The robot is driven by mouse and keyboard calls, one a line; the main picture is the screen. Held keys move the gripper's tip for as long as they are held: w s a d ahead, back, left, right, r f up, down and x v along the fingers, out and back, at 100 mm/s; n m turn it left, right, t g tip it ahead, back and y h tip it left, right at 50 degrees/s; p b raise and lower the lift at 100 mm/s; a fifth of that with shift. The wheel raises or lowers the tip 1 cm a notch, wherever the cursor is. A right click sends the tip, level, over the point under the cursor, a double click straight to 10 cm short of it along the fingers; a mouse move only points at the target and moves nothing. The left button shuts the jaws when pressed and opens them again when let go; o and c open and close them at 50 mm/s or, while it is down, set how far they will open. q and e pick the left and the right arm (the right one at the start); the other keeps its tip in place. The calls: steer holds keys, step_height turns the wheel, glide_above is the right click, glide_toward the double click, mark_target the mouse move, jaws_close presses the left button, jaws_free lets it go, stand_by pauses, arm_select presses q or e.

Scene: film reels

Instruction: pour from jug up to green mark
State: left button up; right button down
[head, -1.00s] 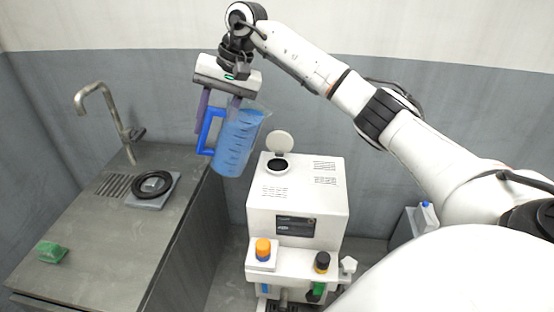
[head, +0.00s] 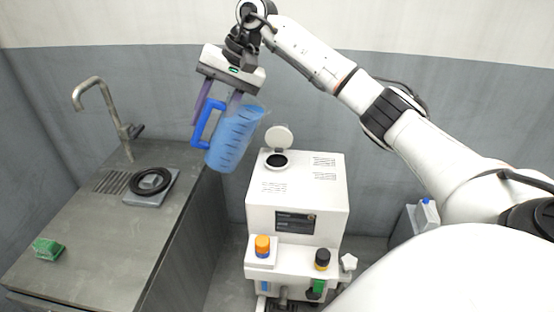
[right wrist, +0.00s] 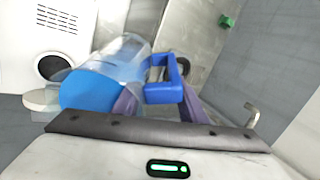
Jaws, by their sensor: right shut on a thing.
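A clear measuring jug (head: 238,135) with blue liquid and a blue handle hangs from my right gripper (head: 216,108), which is shut on the handle. The jug tilts, its top leaning right toward the white machine (head: 290,195). The machine has a round dark opening (head: 277,160) in its top, with the lid (head: 279,137) standing open behind it. The jug is above and to the left of the opening. The right wrist view shows the jug (right wrist: 105,80) and the opening (right wrist: 52,66) beside it. No green mark is clearly readable. My left gripper is not in view.
A grey counter (head: 90,235) with a tap (head: 105,105), a black ring on a grey plate (head: 150,183) and a green sponge (head: 48,249) is at left. Orange and black knobs (head: 262,245) sit on the machine's front. A grey box (head: 425,215) stands at right.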

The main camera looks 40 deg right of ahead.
steer(key=shift+r, duration=0.15)
steer(key=shift+y+b, duration=0.3)
steer(key=shift+b, duration=0.15)
steer(key=shift+r+t+y+b, duration=0.15)
steer(key=shift+t+y+b, duration=0.15)
steer(key=shift+b, duration=0.3)
stand_by(0.4)
steer(key=shift+d+r+y+b, duration=0.1)
steer(key=shift+r+y+b, duration=0.05)
steer(key=shift+y+b, duration=0.35)
steer(key=shift+s+d+t+y+b, duration=0.15)
steer(key=shift+t+y+b, duration=0.35)
steer(key=shift+b, duration=0.35)
stand_by(0.9)
stand_by(0.3)
steer(key=shift+d+b, duration=0.1)
steer(key=shift+b, duration=0.45)
